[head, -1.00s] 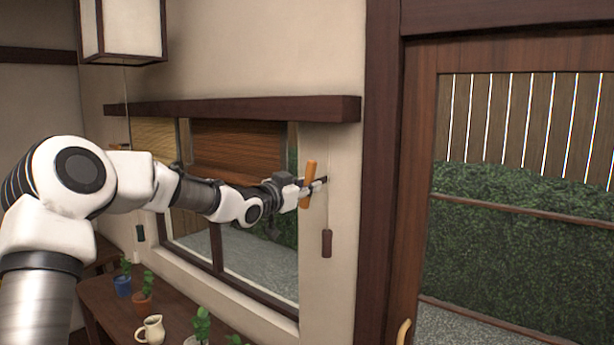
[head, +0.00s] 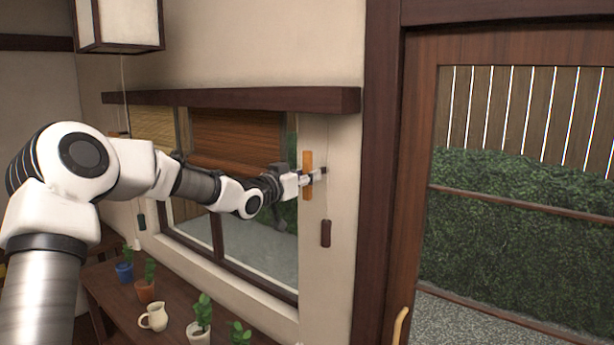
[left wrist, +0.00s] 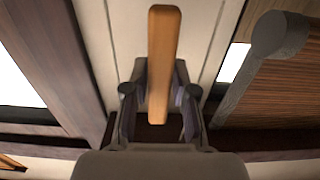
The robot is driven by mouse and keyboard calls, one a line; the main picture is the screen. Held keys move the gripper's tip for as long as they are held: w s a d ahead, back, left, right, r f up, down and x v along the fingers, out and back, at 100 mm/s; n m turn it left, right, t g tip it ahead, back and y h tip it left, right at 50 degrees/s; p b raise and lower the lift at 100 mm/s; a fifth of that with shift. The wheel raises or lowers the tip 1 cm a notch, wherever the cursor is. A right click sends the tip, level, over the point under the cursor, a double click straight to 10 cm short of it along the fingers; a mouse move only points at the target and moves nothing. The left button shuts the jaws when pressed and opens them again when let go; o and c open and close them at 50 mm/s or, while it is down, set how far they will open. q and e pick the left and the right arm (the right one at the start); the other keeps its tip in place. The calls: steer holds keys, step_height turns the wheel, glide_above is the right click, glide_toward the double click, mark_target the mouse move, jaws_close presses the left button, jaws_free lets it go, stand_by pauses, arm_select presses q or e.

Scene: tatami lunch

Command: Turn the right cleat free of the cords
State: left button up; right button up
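The right cleat (head: 308,160) is an orange-brown wooden bar on the wall strip right of the window. It stands upright in the head view and as a long bar in the left wrist view (left wrist: 164,55). My left gripper (head: 314,177) reaches it from the left. In the left wrist view its fingers (left wrist: 160,108) are on both sides of the bar and look closed on it. A thin pale cord hangs beside the cleat, ending in a dark tassel (head: 326,233). Whether cord is wrapped on the cleat is hidden by the gripper. My right gripper is out of view.
A dark wooden ledge (head: 230,98) runs above the window and its brown blind (head: 238,140). A second dark tassel (head: 141,222) hangs at the window's left. Below, a wooden table (head: 185,315) holds potted plants and a cream jug (head: 153,317). A door frame (head: 378,200) stands at right.

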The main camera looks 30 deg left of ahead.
arm_select(q)
steer(key=shift+o, duration=0.9)
steer(key=shift+w+f, duration=0.1)
steer(key=s, duration=0.7)
steer(key=shift+s+a, duration=0.15)
steer(key=shift+a, duration=0.1)
